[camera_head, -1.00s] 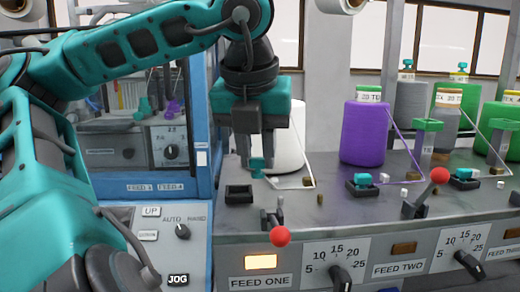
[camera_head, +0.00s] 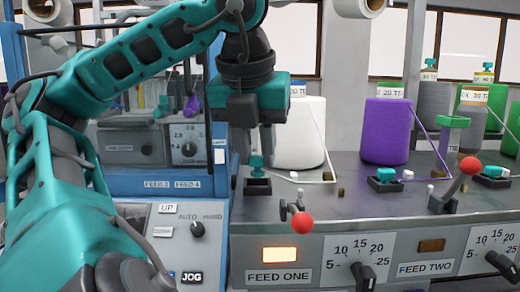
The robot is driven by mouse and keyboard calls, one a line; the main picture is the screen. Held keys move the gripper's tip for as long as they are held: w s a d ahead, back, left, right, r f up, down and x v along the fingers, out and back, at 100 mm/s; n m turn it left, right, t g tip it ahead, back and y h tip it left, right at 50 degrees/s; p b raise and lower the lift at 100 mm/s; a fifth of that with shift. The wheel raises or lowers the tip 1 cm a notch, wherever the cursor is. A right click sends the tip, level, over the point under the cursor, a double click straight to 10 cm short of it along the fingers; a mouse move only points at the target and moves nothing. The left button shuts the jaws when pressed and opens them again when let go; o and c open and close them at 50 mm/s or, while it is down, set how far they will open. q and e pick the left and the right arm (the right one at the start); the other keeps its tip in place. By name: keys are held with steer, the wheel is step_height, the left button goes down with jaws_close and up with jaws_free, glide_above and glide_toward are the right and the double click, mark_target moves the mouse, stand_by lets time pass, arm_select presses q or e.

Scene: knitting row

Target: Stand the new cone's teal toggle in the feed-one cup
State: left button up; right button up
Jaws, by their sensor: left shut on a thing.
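My left gripper (camera_head: 256,155) points down at the feed-one position, shut on the teal toggle (camera_head: 257,167). The toggle is upright, and its lower end is at the top of the dark square feed-one cup (camera_head: 257,187). I cannot tell whether it is inside the cup or just above it. The white cone (camera_head: 300,135) stands behind and to the right of the gripper, partly hidden by it. A pale yarn line (camera_head: 310,181) runs from near the cup to the cone's right side. My right gripper is not in view.
A red-knobbed lever (camera_head: 301,222) stands in front of the cup, close to it. To the right are the purple cone (camera_head: 386,132), the feed-two cup (camera_head: 384,184) with a teal toggle, and another red-knobbed lever (camera_head: 469,166). A blue-framed cabinet (camera_head: 222,180) is close on the left.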

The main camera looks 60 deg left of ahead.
arm_select(q)
steer(key=shift+f+b, duration=1.1)
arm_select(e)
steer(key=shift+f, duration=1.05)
arm_select(q)
steer(key=o, duration=0.9)
steer(key=shift+r, duration=0.1)
steer(key=p+v, duration=0.1)
steer(key=v, duration=0.2)
steer(key=shift+r, duration=0.35)
steer(key=p+v, duration=0.1)
steer(key=v, duration=0.8)
steer(key=shift+s+p, duration=0.15)
steer(key=shift+p, duration=0.2)
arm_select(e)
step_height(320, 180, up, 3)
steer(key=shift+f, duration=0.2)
